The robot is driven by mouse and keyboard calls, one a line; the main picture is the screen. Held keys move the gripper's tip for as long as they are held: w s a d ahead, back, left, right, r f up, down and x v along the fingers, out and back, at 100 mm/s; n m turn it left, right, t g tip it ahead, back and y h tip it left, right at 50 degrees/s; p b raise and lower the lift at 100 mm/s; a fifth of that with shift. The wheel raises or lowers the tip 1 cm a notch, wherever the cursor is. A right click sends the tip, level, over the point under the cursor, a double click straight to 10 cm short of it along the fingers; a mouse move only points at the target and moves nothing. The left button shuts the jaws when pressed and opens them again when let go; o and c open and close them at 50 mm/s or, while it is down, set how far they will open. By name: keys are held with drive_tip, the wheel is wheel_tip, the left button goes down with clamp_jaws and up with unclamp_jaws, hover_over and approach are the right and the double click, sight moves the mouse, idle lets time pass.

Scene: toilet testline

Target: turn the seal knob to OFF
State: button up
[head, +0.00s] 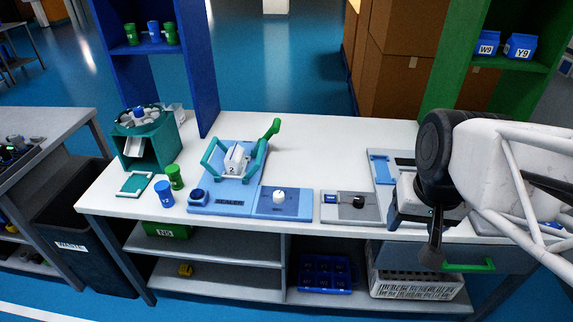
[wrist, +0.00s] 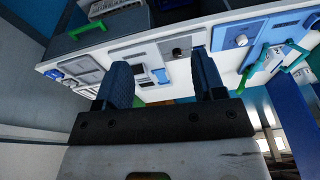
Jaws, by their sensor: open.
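The sealer (head: 236,172) is a blue base with a teal frame and green lever, holding a white item. Right of it is a blue panel with a white round knob (head: 278,196), apparently the seal knob; its setting is too small to read. The knob also shows at upper right in the wrist view (wrist: 241,40). My gripper (head: 412,228) is at the table's right front, well to the right of that knob. In the wrist view its fingers (wrist: 161,68) are apart and empty, with the white tabletop beyond.
A grey panel with a black knob (head: 358,201) lies between the white knob and my gripper. Blue and green cups (head: 166,193) and a teal bin (head: 150,145) stand left. Blue (head: 206,70) and green (head: 445,75) shelf uprights rise behind. The back middle tabletop is clear.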

drive_tip(key=w+a+f+m+g+y, duration=0.15)
drive_tip(key=w+a, duration=0.25)
drive_tip(key=w, duration=0.6)
drive_tip(key=m+g+y, duration=0.2)
drive_tip(key=m+g, duration=0.2)
drive_tip(key=m, duration=0.5)
approach(279, 194)
drive_tip(key=s, duration=0.1)
drive_tip(key=shift+w+a+f+t, duration=0.15)
drive_tip(key=shift+a+f+t, duration=0.1)
drive_tip(key=shift+f, duration=0.45)
drive_tip(key=shift+f, duration=0.1)
drive_tip(key=shift+x, duration=3.8)
drive_tip(key=c, duration=0.9)
